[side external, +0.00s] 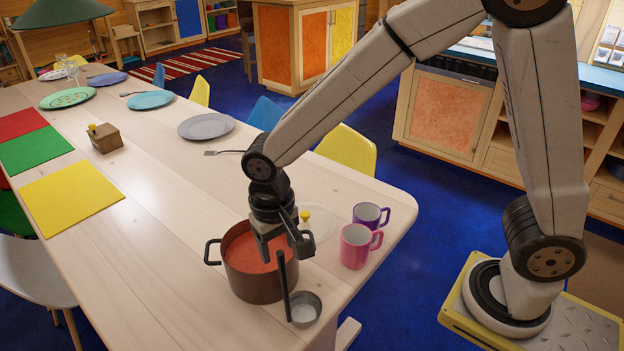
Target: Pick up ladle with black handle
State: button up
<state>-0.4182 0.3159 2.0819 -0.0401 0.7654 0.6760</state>
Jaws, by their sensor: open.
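The ladle with the black handle (284,283) shows in the side external view near the front end of the table. Its round metal bowl (305,309) rests beside the pot, and its handle rises steeply from it in front of the pot's right side. My gripper (285,243) is above the pot's right part, near the upper end of the handle. It is open. I cannot tell whether the handle lies between the fingers. The brown pot (258,289) holds red-orange contents, and my gripper hides part of its rim and right handle.
A pink mug (355,246) and a purple mug (370,215) stand right of the pot. A clear plate (319,223) lies behind my gripper. A wooden block (105,138), a grey plate (206,126) and a yellow mat (72,197) lie farther back. The table left of the pot is clear.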

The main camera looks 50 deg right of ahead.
jog(key=shift+s+d+f, duration=0.1)
jog(key=shift+d+f, duration=0.05)
jog(key=shift+f, duration=2.45)
jog(key=shift+c, duration=0.2)
grip_shut()
